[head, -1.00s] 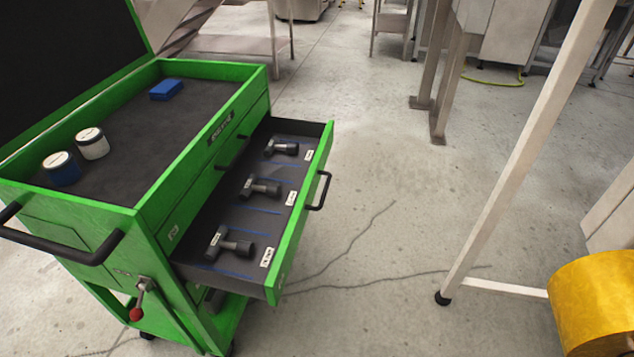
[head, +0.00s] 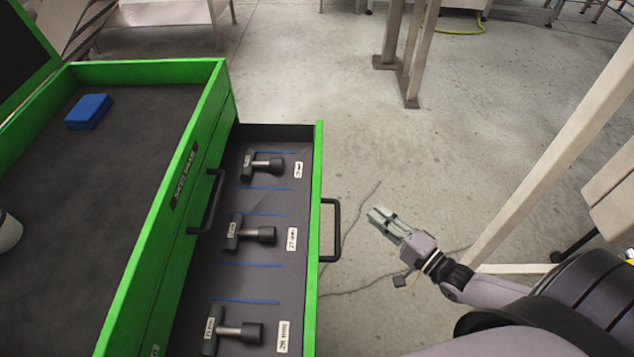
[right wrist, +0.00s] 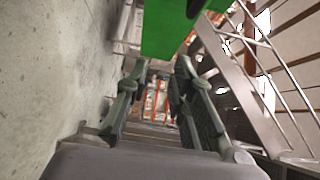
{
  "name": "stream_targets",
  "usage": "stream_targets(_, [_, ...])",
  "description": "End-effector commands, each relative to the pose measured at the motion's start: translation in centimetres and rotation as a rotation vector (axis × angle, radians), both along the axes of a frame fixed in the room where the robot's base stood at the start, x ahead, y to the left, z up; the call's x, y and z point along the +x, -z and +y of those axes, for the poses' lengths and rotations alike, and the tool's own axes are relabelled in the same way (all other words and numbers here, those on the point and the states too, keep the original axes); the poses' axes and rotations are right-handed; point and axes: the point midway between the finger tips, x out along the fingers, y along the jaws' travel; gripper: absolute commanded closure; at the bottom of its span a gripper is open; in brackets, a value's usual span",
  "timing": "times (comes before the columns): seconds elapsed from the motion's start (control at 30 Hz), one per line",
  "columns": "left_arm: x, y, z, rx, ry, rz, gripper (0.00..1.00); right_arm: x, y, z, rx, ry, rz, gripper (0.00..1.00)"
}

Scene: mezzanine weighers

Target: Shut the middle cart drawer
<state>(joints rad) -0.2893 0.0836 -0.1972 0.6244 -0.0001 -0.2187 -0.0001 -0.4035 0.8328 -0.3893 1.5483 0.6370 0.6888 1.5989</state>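The green cart's open drawer (head: 270,277) sticks out to the right in the head view, below a shut drawer with its own black handle (head: 216,205). I take the open one as the middle drawer; lower drawers are hidden. Its green front (head: 318,160) carries a black handle (head: 336,230). Three dark T-shaped tools lie inside. My right gripper (head: 378,216) is to the right of the handle, apart from it, pointing toward the drawer front. In the right wrist view its fingers (right wrist: 160,72) are spread with nothing between them, and the green front (right wrist: 168,28) shows beyond. My left gripper is not in view.
The cart top (head: 110,170) holds a blue block (head: 88,111) and a partly cut-off white container (head: 8,230). A pale slanted frame leg (head: 545,150) stands to the right, near my right arm. Bare concrete floor lies between cart and frame.

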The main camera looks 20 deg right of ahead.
Motion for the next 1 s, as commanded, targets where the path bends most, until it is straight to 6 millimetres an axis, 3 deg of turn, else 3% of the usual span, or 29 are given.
stream_targets(0.17, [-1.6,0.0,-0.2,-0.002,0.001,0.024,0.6,2.2,-0.2,0.7,0.004,0.0,-0.005,0.92])
stream_targets(0.3, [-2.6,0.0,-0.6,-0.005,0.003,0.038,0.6,5.0,-0.3,1.7,0.003,0.001,-0.006,1.0])
stream_targets(0.53, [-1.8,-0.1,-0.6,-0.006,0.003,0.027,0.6,9.6,-0.1,3.3,0.001,0.001,-0.005,1.0])
stream_targets(0.73, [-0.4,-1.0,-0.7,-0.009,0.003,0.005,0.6,10.6,-0.1,5.9,0.001,0.002,-0.001,1.0])
stream_targets(1.0, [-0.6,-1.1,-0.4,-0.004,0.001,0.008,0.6,11.0,0.1,6.8,-0.001,0.001,0.001,1.0])
